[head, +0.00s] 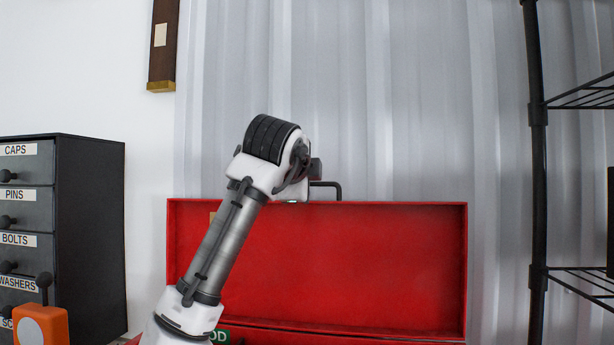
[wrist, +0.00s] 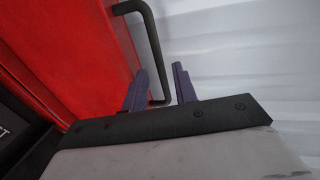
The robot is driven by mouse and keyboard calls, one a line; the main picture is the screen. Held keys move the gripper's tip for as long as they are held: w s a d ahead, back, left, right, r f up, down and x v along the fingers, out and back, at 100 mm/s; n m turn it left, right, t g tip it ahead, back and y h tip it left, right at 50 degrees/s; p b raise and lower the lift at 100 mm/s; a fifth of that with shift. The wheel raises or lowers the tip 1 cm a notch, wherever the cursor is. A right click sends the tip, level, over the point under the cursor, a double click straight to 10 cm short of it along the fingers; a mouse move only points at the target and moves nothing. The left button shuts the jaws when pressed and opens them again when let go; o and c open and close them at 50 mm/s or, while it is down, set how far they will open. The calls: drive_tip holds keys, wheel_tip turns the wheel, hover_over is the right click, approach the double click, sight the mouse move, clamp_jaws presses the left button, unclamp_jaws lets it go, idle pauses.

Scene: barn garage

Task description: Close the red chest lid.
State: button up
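The red chest lid (head: 350,265) stands raised upright in the head view, its inner face toward me. A black bar handle (head: 338,186) sticks up at its top edge. In the wrist view the red lid (wrist: 75,45) fills the upper left, with the handle (wrist: 152,40) along its right side. My gripper (wrist: 160,72) is open, its two purple fingers apart. The lower end of the handle shows between the fingers; I cannot tell whether they touch it. In the head view my wrist hides the fingers and part of the lid's top edge.
A dark drawer cabinet (head: 95,230) with labelled drawers stands at the left, with an orange object (head: 40,325) in front. A black wire shelf rack (head: 538,180) stands at the right. A corrugated pale wall (head: 420,100) is behind the lid.

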drive_tip(key=shift+p+x, duration=0.5)
drive_tip(key=shift+x, duration=1.4)
clamp_jaws()
